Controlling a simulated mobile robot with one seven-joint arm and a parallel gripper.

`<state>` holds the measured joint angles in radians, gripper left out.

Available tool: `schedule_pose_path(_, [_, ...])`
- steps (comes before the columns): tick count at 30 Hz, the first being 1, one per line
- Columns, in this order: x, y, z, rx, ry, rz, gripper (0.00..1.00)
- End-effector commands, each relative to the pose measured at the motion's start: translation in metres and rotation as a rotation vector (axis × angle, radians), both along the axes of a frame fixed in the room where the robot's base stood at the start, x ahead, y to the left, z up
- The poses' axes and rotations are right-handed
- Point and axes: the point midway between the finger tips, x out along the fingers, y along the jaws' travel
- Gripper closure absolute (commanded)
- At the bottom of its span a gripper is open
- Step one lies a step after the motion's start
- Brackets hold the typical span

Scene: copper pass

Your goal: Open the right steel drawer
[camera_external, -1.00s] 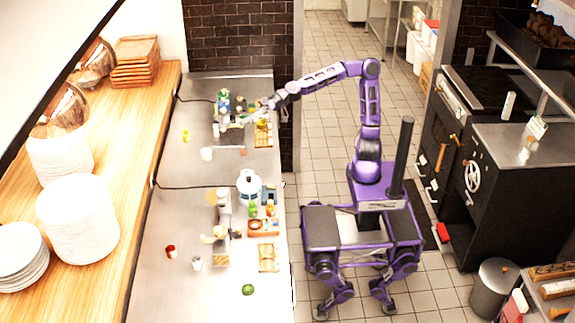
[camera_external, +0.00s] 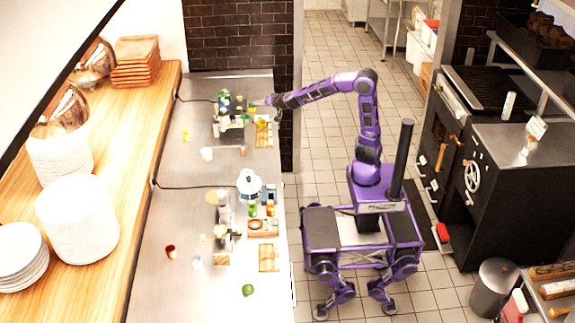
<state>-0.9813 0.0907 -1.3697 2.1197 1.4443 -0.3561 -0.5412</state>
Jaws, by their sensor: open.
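My gripper (camera_external: 272,104) is at the right edge of the steel counter (camera_external: 165,235), near its far end. It is open, small in the picture, and I see nothing held in it. The counter's front side faces right, toward my body, and is almost edge-on. No steel drawer or handle can be made out on it, so I cannot tell how the right drawer stands or whether my gripper touches it.
Bottles (camera_external: 224,103) and a wooden tray (camera_external: 263,132) stand on the counter near my gripper. A white-lidded pot (camera_external: 249,182) and a green lime (camera_external: 248,290) are nearer the camera. Tiled floor (camera_external: 325,150) is clear beside the counter. A black oven (camera_external: 500,190) stands right.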

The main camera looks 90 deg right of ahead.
Motion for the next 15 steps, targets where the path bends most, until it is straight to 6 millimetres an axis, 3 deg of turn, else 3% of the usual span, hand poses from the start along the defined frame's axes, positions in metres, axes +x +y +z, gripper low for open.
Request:
schedule_pose_path(1, [-0.015,-0.018,-0.011,-0.037,0.021,-0.098,0.54])
schedule_pose_path(8, [-0.046,-0.062,-0.040,-0.202,0.047,-0.367,0.54])
schedule_pose_path(15, [-0.094,-0.113,-0.094,-0.387,0.090,-0.606,0.54])
